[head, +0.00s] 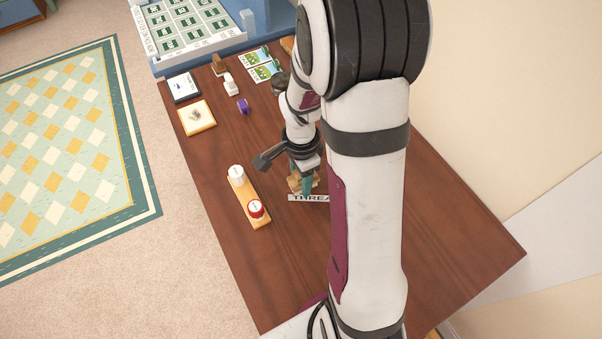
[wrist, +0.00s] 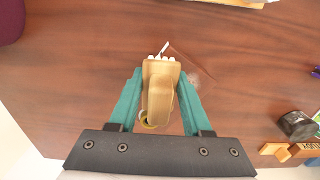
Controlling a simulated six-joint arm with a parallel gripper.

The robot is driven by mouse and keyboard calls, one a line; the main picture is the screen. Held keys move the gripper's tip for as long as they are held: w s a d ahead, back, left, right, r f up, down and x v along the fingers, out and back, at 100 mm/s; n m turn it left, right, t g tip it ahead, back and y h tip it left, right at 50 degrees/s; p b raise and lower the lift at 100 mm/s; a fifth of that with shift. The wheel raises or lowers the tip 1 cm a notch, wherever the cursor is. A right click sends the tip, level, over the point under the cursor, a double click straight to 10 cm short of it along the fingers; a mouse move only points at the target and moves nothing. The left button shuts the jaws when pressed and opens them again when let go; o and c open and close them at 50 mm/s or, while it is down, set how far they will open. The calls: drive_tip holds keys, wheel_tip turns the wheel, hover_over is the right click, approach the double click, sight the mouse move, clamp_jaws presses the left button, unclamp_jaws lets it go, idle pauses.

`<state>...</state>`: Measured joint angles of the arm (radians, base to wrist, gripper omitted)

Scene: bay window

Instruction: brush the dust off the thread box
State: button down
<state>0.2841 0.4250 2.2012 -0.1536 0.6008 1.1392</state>
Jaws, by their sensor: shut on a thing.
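My gripper (wrist: 160,80) has teal fingers shut on a tan brush (wrist: 160,92) with pale bristles at its far end. In the head view my gripper (head: 304,178) is low over the table, beside a sign (head: 308,198) that reads "THREA", its end hidden by my arm. The thread box cannot be made out clearly. The wrist view shows thin straight edges and a pale, dusty-looking patch (wrist: 197,79) just right of the brush. I cannot tell whether the bristles touch anything.
A wooden strip (head: 241,190) holding a white and a red round piece lies left of my gripper. A yellow-edged tile (head: 197,117), a dark-edged box (head: 184,87), a purple roll (head: 243,106) and green cards (head: 264,72) lie farther back. The table's front left is clear.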

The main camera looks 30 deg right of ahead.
drive_tip(key=shift+r, duration=3.3)
drive_tip(key=s+d+f, duration=0.2)
drive_tip(key=s+d, duration=1.6)
drive_tip(key=s, duration=0.4)
drive_tip(key=w+f, duration=0.2)
drive_tip(key=w, duration=0.1)
drive_tip(key=w+a+f, duration=0.1)
drive_tip(key=w+f, duration=0.1)
drive_tip(key=w, duration=0.2)
drive_tip(key=w+f, duration=0.2)
drive_tip(key=w, duration=0.1)
drive_tip(key=shift+w+a+f, duration=0.2)
drive_tip(key=shift+a+f, duration=0.15)
drive_tip(key=f, duration=0.4)
drive_tip(key=shift+w, duration=0.3)
drive_tip(key=shift+f, duration=0.2)
drive_tip(key=shift+f, duration=0.3)
